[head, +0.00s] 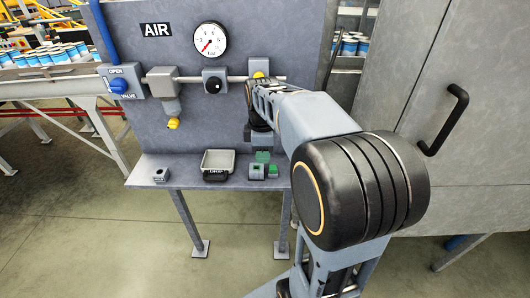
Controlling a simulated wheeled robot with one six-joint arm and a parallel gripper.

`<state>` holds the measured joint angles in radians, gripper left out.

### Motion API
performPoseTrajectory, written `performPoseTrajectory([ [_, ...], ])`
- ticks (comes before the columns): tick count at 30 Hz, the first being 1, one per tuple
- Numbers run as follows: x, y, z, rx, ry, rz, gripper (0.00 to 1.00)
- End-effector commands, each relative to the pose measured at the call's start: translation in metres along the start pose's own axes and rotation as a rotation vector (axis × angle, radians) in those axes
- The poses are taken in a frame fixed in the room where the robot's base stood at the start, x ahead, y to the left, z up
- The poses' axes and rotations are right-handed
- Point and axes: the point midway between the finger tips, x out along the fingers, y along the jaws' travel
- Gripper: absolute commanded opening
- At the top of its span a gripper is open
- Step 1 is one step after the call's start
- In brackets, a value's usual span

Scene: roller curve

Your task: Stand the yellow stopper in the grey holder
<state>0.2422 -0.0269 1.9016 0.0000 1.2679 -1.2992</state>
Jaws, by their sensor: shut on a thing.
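My gripper (250,130) is at the panel, above the right part of the shelf. It is shut, but its fingers and most of what it holds are hidden or too small to make out. A yellow piece (258,74) shows at a grey box on the pipe, right above my wrist; I cannot tell whether it touches my gripper. Another yellow piece (173,123) hangs under the grey filter body. A small grey block with a dark opening (161,174), which looks like the holder, stands at the shelf's left end, well left of my gripper.
On the shelf (190,183) are a grey tray (204,167), a black labelled item (215,176), a grey block (257,172) and green pieces (272,170). The valve (119,86), gauge (210,40) and black knob (213,82) stick out from the panel. A cabinet (470,130) stands right.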

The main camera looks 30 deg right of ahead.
Motion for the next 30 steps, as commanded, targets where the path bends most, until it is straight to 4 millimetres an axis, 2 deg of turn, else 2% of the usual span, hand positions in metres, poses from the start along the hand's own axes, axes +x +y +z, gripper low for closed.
performPoseTrajectory([
  [30,0.02,0.031,-0.013,0.001,0.0,0.002,0.03],
])
